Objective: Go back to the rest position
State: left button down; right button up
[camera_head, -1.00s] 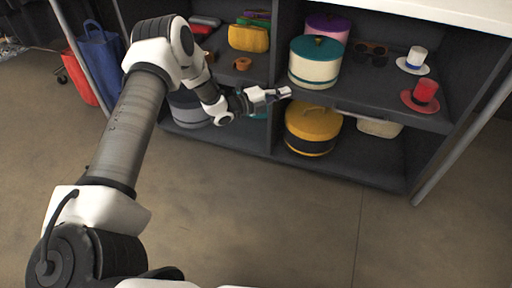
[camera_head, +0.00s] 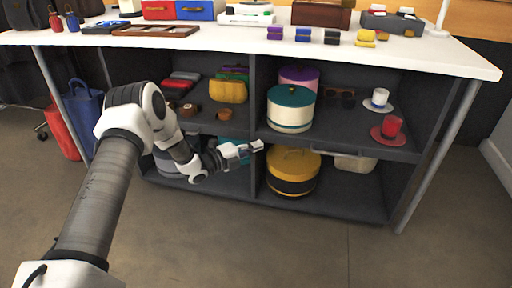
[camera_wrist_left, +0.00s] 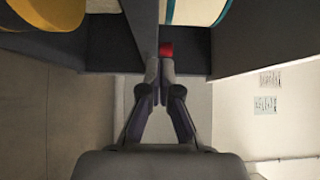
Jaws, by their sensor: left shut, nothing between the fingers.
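My left gripper (camera_head: 256,147) is shut and empty in the head view. It is in front of the dark shelf unit (camera_head: 330,207), near the upright divider between its left and right bays. In the left wrist view its fingertips (camera_wrist_left: 160,66) are together, with a small red thing (camera_wrist_left: 166,48) beyond them. I cannot tell whether they touch the shelf edge. My right gripper is not in view.
A teal-lidded cream box (camera_head: 291,112) stands on the right bay's shelf, above a yellow round box (camera_head: 293,172). A red hat (camera_head: 391,128) and a white hat (camera_head: 379,98) are further right. The white tabletop (camera_head: 240,38) holds several cases. The floor in front is clear.

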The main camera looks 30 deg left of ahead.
pick_arm(q)
jog(key=p+v, duration=0.3)
jog(key=v, duration=0.4)
jog(key=s+d+f+g+h+p, duration=0.1)
jog(key=s+d+f+g+p, duration=0.2)
jog(key=d, duration=1.1)
jog(key=s+d+f+n+g+y, duration=0.4)
jog(key=s+d+f+n+g, duration=0.15)
jog(key=s+f+n, duration=0.4)
jog(key=s+a+f+n+g+y, duration=0.2)
jog(key=s+n+g+y, duration=0.15)
jog(key=s+n, duration=0.6)
jog(key=s+a+f+n+g+y, duration=0.1)
jog(key=s+a+n+g+y, duration=0.2)
jog(key=s, duration=1.2)
notch_tip(320, 180, up, 38)
jog(key=n+p, duration=0.2)
jog(key=p, duration=3.6)
jog(key=shift+d+g+h, duration=0.15)
jog(key=shift+g+h, duration=0.2)
jog(key=shift+g, duration=0.05)
